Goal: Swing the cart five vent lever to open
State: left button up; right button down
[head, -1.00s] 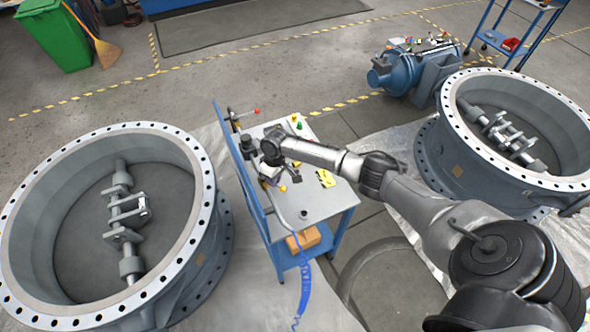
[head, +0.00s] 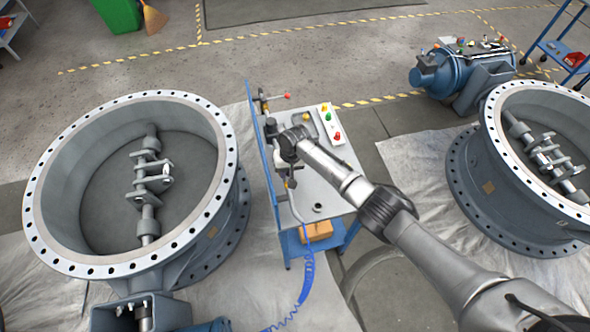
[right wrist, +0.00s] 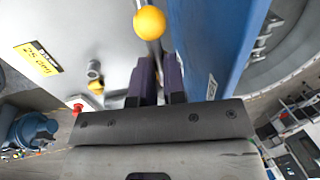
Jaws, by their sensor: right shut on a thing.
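The cart (head: 327,196) is blue with a grey top and an upright blue side panel (head: 268,170). My right gripper (head: 275,140) is at this panel's inner side, above the cart top; in the head view its fingers are mostly hidden by my wrist. In the right wrist view its two dark fingers (right wrist: 160,82) are shut on a thin grey rod beside the blue panel (right wrist: 215,45). A yellow ball knob (right wrist: 149,22) shows just beyond the fingertips. I cannot tell for certain that the rod is the vent lever. My left gripper is not in view.
Large flanged valve bodies stand left (head: 40,185) and right (head: 500,150) of the cart. A red-knobbed lever (head: 285,96) and a button box (head: 331,124) are at the cart's far end. A blue coiled hose (head: 306,280) hangs in front. A blue tank (head: 455,75) stands behind.

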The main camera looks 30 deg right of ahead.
dwell(0.4)
jog(key=c, duration=1.2)
grip_release()
jog(key=shift+s+d+r+b, duration=0.1)
jog(key=shift+d+r, duration=0.35)
jog(key=shift+r, duration=1.8)
jog(key=shift+s+d+r+b, duration=0.1)
jog(key=shift+d+r, duration=0.3)
jog(key=shift+r, duration=1.9)
jog(key=shift+s+d+r+b, duration=0.1)
jog(key=shift+d+r, duration=0.35)
jog(key=shift+r, duration=1.8)
